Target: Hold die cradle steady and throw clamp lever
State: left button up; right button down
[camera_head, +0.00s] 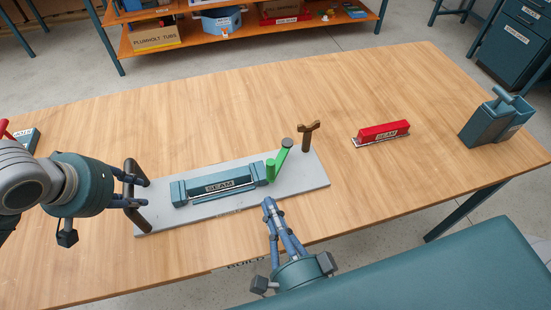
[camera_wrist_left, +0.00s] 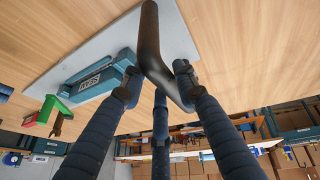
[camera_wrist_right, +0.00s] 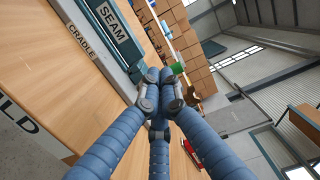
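The die cradle is a grey plate (camera_head: 225,209) bearing a teal block labelled SEAM (camera_head: 219,186). A green clamp lever (camera_head: 278,162) with a dark round top tilts up at the block's right end. My left gripper (camera_head: 134,191) is at the dark bent handle (camera_head: 142,222) on the plate's left end. In the left wrist view its fingers (camera_wrist_left: 158,78) close around that handle (camera_wrist_left: 151,35). My right gripper (camera_head: 267,203) is empty, fingertips together, in front of the plate's near edge and apart from the lever. The lever is partly hidden behind its fingers in the right wrist view (camera_wrist_right: 177,67).
A brown forked post (camera_head: 307,134) stands at the plate's far right corner. A red SEAM block (camera_head: 383,132) lies farther right, and a teal open bin (camera_head: 494,121) stands at the table's right end. Bare wooden tabletop (camera_head: 375,185) lies between the plate and the bin.

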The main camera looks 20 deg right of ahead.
pick_arm(q)
jog(key=o, duration=0.4)
jog(key=shift+w+r, duration=0.1)
jog(key=shift+r, duration=0.05)
jog(key=shift+c, duration=0.2)
jog(key=shift+s+a+f, duration=0.15)
jog(key=shift+s+f, duration=0.1)
jog(key=shift+f, duration=0.15)
jog(key=v, duration=1.2)
jog(key=shift+r, duration=0.3)
jog(key=shift+w, duration=0.15)
